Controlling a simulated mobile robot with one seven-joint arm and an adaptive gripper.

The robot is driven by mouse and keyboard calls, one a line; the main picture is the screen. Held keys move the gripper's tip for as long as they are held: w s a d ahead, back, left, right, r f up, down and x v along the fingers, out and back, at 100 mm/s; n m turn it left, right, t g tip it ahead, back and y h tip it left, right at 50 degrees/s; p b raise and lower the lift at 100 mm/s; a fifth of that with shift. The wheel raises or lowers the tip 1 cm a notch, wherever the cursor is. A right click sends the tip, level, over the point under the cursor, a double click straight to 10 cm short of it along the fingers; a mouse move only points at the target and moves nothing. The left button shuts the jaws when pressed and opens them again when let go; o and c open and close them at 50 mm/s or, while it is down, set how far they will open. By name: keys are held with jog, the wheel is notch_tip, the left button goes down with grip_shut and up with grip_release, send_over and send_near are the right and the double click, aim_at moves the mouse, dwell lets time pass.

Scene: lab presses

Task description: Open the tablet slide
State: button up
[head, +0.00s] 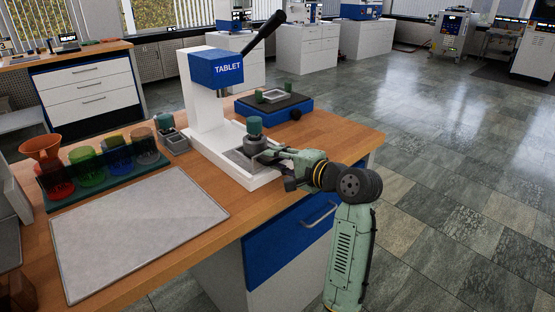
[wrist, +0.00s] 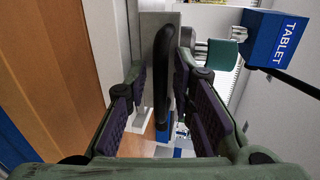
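The tablet press has a white frame and a blue head (head: 216,70) lettered TABLET; the head also shows at the upper right of the wrist view (wrist: 278,42). Its white base tray (head: 222,160) holds the grey tablet slide (head: 238,157). A green-topped part (head: 254,125) stands over the slide and also shows in the wrist view (wrist: 223,52). My gripper (head: 270,157) is at the tray's front right, beside the slide. In the wrist view a dark bar-like handle (wrist: 180,115) lies between the spread fingers (wrist: 163,75). Contact with it cannot be told.
A black press lever (head: 266,31) rises to the right. A blue scale (head: 283,119) stands behind the press. Coloured beakers in a rack (head: 105,176) and a grey mat (head: 140,225) lie to the left. The wooden bench ends (head: 372,143) just right of my arm.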

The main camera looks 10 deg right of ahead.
jog(key=shift+o, duration=0.5)
jog(key=v, duration=1.2)
